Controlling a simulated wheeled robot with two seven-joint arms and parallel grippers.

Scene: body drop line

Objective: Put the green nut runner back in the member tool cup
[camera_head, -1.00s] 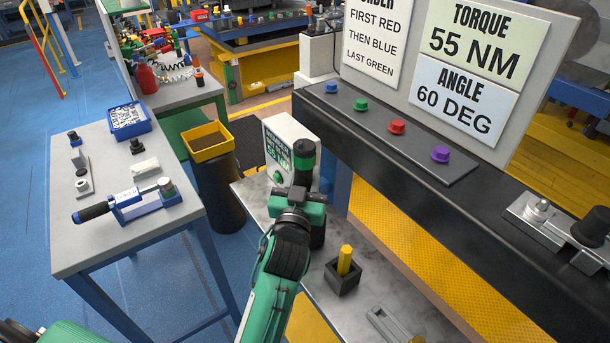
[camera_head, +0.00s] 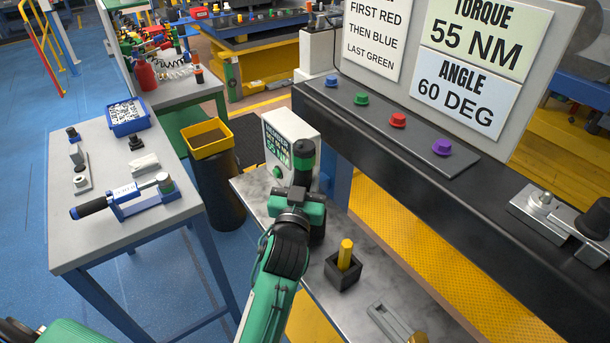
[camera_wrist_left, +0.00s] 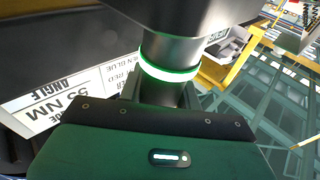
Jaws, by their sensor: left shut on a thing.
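My left gripper (camera_head: 303,190) is shut on the green nut runner (camera_head: 303,150), a black upright tool with a green band. In the left wrist view the held tool (camera_wrist_left: 165,75) shows a grey shaft and a lit green-white ring. A dark rounded part (camera_head: 318,232) shows just below and right of the jaws; I cannot tell whether it is the tool's lower end or a cup. A black square cup (camera_head: 343,275) with a yellow tool (camera_head: 346,254) in it stands on the grey bench, to the right. Which cup is the member tool cup is not clear. My right gripper is not in view.
A display box (camera_head: 291,140) stands on the bench (camera_head: 255,190) behind the gripper. A black rail (camera_head: 430,190) with coloured knobs runs along the right. A grey bracket (camera_head: 388,322) lies at the bench front. A side table (camera_head: 95,230) and yellow-rimmed bin (camera_head: 207,138) are left.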

